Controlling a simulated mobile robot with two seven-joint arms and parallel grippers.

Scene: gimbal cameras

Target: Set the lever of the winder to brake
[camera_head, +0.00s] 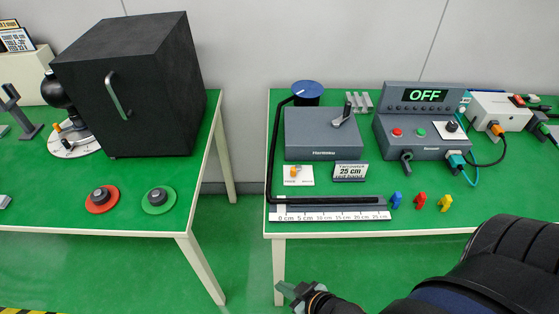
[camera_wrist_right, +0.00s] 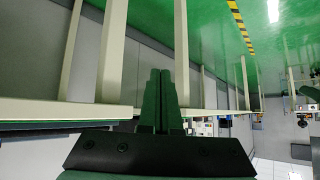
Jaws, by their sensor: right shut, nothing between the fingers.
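A grey box (camera_head: 310,137) that looks like the winder stands on the right table. Its dark lever (camera_head: 345,114) sits on the top right, on a pale round plate, and points up and back. I cannot read any position marks at the lever. My right gripper (camera_head: 285,290) is low in front of the right table's front edge, well apart from the box. It also shows in the wrist view (camera_wrist_right: 161,75), where its two fingers are together and empty. My left gripper is not in view.
A control box (camera_head: 425,133) showing OFF stands right of the grey box. A ruler strip (camera_head: 330,216), a sign (camera_head: 351,172) and coloured clips (camera_head: 420,201) lie in front. A black box (camera_head: 140,80) stands on the left table. A gap separates the tables.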

